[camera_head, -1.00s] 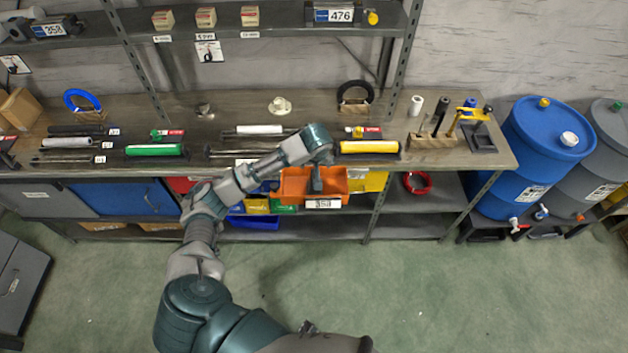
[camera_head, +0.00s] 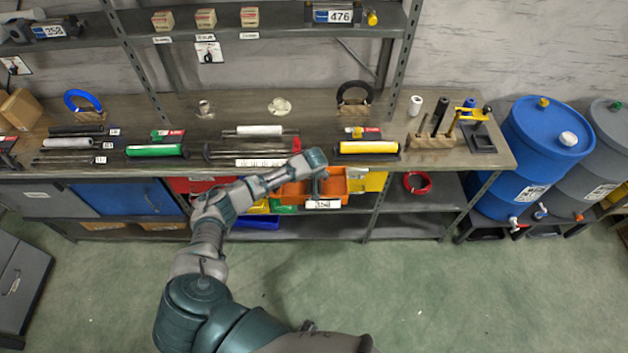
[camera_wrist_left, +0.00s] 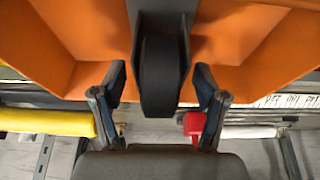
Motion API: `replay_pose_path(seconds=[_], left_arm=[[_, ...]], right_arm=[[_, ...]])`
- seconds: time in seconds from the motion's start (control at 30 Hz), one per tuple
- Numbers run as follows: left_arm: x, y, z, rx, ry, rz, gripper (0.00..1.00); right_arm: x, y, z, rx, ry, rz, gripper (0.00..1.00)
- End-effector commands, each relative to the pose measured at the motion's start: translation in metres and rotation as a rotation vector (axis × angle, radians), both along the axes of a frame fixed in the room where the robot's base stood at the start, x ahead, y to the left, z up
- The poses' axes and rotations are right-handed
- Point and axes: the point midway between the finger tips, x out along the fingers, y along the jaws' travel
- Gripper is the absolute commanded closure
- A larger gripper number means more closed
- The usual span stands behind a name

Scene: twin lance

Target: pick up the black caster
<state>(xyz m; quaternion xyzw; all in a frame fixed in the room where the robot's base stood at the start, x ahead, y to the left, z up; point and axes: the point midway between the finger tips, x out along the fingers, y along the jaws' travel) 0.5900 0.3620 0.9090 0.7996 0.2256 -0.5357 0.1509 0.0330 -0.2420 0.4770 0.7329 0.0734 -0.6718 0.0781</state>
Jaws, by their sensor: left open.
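The black caster (camera_wrist_left: 160,75) shows in the left wrist view against the orange bin (camera_wrist_left: 75,45), with its wheel upright at the middle. My left gripper (camera_wrist_left: 158,100) is open, with one finger on each side of the caster and a visible gap to both. In the head view my left gripper (camera_head: 320,186) points down at the orange bin (camera_head: 337,186) on the shelf under the worktop. The caster cannot be made out there behind my wrist. My right gripper is not in view.
The worktop's front edge (camera_head: 450,166) runs just above the orange bin. A red ring (camera_head: 417,183) lies on the shelf at right. The green floor in front is clear.

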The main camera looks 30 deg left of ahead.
Motion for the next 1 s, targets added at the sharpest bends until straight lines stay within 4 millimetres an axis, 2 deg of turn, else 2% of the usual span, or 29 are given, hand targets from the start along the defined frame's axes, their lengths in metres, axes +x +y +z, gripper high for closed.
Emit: replay_pose_path(seconds=[0.23,0.27,0.53,0.83,1.0], left_arm=[[0.001,0.001,-0.002,0.001,-0.001,0.000,0.27],[0.001,0.001,-0.002,0.001,-0.001,0.000,0.32],[0.001,0.001,-0.002,0.001,-0.001,0.000,1.00],[0.002,0.001,0.001,0.000,-0.002,0.001,1.00],[0.002,0.000,0.026,0.000,-0.007,-0.001,1.00]], right_arm=[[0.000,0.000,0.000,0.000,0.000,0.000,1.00],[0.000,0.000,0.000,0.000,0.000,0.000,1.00],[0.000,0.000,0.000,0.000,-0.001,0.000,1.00],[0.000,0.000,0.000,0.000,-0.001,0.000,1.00],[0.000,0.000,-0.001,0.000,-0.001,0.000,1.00]])
